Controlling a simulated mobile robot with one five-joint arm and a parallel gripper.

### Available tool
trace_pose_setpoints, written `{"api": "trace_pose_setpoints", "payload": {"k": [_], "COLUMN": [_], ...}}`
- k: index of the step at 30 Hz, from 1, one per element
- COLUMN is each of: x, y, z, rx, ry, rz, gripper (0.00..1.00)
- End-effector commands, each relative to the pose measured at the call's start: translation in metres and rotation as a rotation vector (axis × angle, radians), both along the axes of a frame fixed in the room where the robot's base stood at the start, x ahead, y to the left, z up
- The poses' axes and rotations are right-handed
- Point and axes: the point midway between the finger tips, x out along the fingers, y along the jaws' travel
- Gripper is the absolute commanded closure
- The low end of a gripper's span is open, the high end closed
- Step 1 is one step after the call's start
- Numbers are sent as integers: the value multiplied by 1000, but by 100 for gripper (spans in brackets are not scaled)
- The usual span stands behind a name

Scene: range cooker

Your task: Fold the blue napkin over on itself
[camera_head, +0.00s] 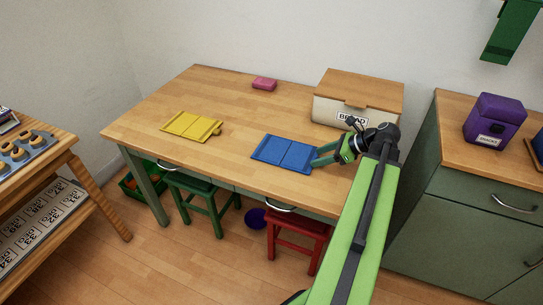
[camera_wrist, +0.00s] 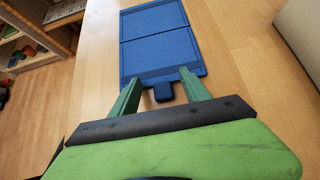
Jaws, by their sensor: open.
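The blue napkin (camera_head: 285,153) lies flat on the wooden table, with a crease line across its middle. In the wrist view the napkin (camera_wrist: 157,45) lies ahead of my gripper, with a small dark blue tab (camera_wrist: 163,92) on its near edge. My gripper (camera_head: 322,157) is at the napkin's right end in the head view. In the wrist view its two green fingers (camera_wrist: 162,86) are apart, one on each side of the tab. I cannot tell whether the fingers touch the napkin or the table. Nothing is held.
A yellow napkin (camera_head: 190,125) lies on the table's left part. A pink block (camera_head: 264,84) is near the back. A bread box (camera_head: 345,114) stands at the back right, close to my gripper. Green (camera_head: 203,196) and red (camera_head: 298,229) stools are under the front edge.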

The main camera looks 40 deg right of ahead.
Motion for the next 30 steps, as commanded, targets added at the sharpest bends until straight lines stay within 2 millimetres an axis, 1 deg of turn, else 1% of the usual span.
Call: {"api": "trace_pose_setpoints", "payload": {"k": [8,17,23,29,30], "x": [0,0,1,1,1], "y": [0,1,1,1,1], "z": [1,-5,-1,-1,-1], "rx": [0,0,0,0,0], "ry": [0,0,0,0,0], "rz": [1,1,1,1,1], "gripper": [45,45,45,45,51]}}
